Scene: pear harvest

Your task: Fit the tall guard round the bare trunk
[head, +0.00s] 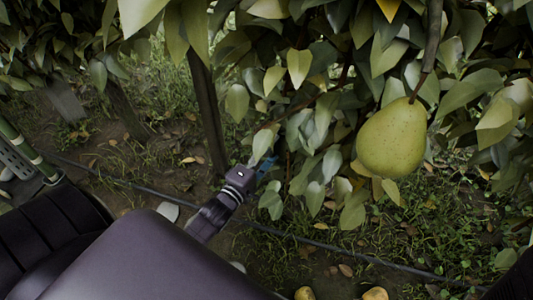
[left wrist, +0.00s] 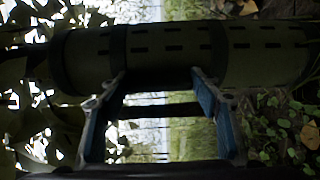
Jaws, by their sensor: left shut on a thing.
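My left gripper (head: 268,168) reaches low into the foliage in the head view, its blue fingers partly covered by leaves. In the left wrist view its fingers (left wrist: 160,76) are against a dark green tube with rows of slots, the tall guard (left wrist: 165,45). The guard lies across that picture, and I take it to be in the grip. In the head view leaves hide the guard. A dark upright stem (head: 207,115) stands just left of the gripper; I cannot tell if it is the bare trunk. My right gripper is not in view.
A large pear (head: 391,139) hangs close in front at the right. Dense leaves (head: 330,60) fill the top. A dark hose (head: 300,238) runs along the grassy ground. A green slotted piece (head: 20,155) shows at the left edge.

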